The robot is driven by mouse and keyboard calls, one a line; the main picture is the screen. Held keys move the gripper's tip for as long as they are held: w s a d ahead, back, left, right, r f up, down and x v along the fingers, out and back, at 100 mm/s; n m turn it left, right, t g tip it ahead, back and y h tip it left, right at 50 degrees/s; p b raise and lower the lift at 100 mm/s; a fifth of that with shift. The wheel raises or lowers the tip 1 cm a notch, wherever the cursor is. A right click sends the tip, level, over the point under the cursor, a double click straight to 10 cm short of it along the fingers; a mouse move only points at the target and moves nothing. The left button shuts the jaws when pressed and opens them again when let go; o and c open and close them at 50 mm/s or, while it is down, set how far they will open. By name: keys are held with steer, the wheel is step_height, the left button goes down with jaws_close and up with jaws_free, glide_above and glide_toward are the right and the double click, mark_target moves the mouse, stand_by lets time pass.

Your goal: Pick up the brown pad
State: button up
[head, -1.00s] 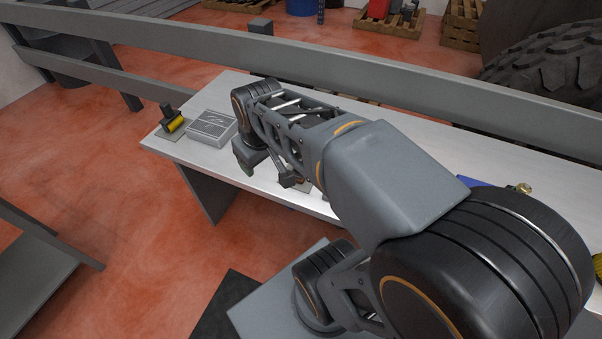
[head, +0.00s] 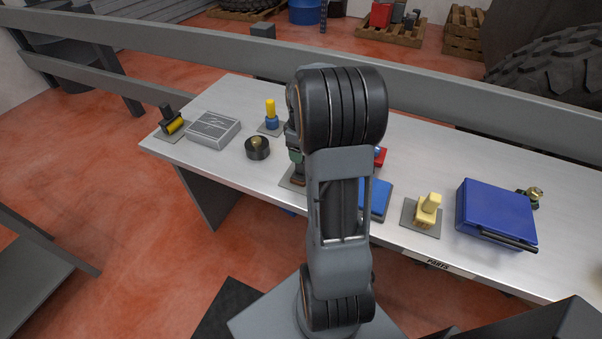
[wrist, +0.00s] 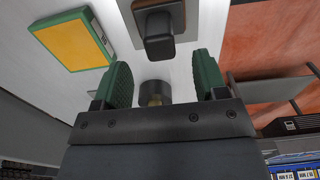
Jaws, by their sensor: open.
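In the wrist view, a flat piece with brown edges (wrist: 130,27) lies on the pale tabletop at the top of the picture; it looks like the brown pad. A dark grey block stands up from it. My gripper (wrist: 163,76) is open, with its two green fingers apart and nothing gripped between them. The pad lies beyond the fingertips in that picture, apart from them. A short grey cylinder (wrist: 154,91) shows in the gap, partly hidden by the gripper body. In the head view my arm hides most of the gripper and the pad.
The workbench (head: 215,170) also holds a grey box (head: 213,128), a dark round part (head: 257,148), a yellow-and-blue part (head: 270,115), a blue flat piece (head: 376,199), a pale yellow part (head: 428,210) and a blue case (head: 497,211). A grey rail (head: 430,75) runs behind.

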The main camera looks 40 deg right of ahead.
steer(key=shift+w+f, duration=0.1)
steer(key=shift+f, duration=3.4)
steer(key=c, duration=1.1)
steer(key=shift+r, duration=0.15)
steer(key=shift+c, duration=0.2)
steer(key=shift+r, duration=0.55)
steer(key=s+a+r, duration=0.7)
steer(key=s+r, duration=0.4)
steer(key=s, duration=0.1)
steer(key=shift+a+r+b, duration=0.2)
steer(key=shift+r+b, duration=0.15)
steer(key=shift+b, duration=0.05)
